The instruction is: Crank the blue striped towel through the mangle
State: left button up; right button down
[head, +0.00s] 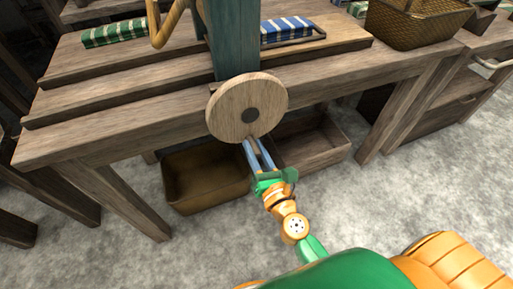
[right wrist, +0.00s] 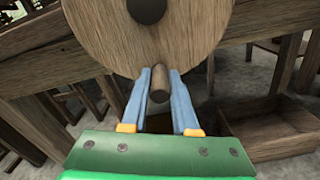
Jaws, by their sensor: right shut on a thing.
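The mangle is a blue-green upright frame (head: 230,42) on a wooden bench, with a round wooden crank disc (head: 232,102) on its near side. My right gripper (head: 256,142) is at the bottom of the disc. In the right wrist view, its blue fingers are shut on the wooden crank handle (right wrist: 159,82), a short peg low on the disc (right wrist: 105,25). The blue striped towel (head: 286,28) lies on the bench just right of the frame, blue and white. Whether part of it is between the rollers is hidden by the frame. My left gripper is not in view.
A green striped cloth (head: 115,33) lies on the bench at left. A wicker basket (head: 420,22) stands at the back right. Under the bench are a brown bin (head: 207,202) and a wooden crate (head: 318,158). The grey floor in front is clear.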

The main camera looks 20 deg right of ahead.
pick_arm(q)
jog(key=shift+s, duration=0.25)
pick_arm(e)
jog(key=shift+f, duration=0.1)
jog(key=c, duration=0.7)
grip_release()
jog(key=s+b, duration=0.3)
jog(key=s, duration=0.3)
jog(key=shift+s+d+f, duration=0.1)
jog(key=shift+s+f, duration=0.05)
jog(key=shift+s, duration=0.2)
jog(key=shift+s+r, duration=0.2)
jog(key=shift+s, duration=0.05)
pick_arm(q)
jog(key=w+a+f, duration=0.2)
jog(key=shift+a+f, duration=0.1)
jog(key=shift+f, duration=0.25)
